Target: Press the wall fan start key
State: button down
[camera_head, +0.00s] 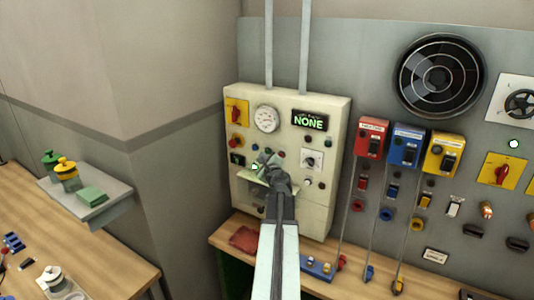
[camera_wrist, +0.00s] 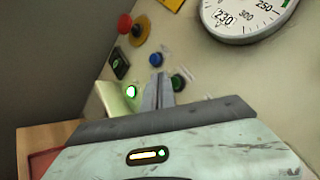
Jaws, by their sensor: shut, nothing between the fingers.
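The cream control panel (camera_head: 290,218) stands on the bench, with a display (camera_head: 310,120) reading "NONE". The wall fan (camera_head: 440,77) is a round black grille on the grey wall at right. My gripper (camera_head: 268,160) is shut and empty in front of the panel's lower middle; its fingertips (camera_wrist: 158,80) also show in the wrist view. Just left of them glows a green-lit button (camera_wrist: 131,91). A blue button (camera_wrist: 156,59) is just above them and a dark green button (camera_wrist: 178,83) just right. No readable label shows which is the fan start key. Contact cannot be told.
A gauge (camera_head: 266,119) and a yellow-backed red switch (camera_head: 237,112) are on the panel. Red (camera_head: 371,138), blue (camera_head: 407,146) and yellow (camera_head: 441,155) switch boxes hang to the right. A red cloth (camera_head: 244,240) lies on the bench. A shelf (camera_head: 107,209) with jars is at left.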

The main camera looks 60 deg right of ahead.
jog(key=shift+d, duration=0.1)
jog(key=shift+d, duration=0.3)
jog(key=shift+d, duration=0.45)
dwell(0.6)
jog(key=shift+a, duration=0.9)
jog(key=a, duration=0.5)
dwell(0.8)
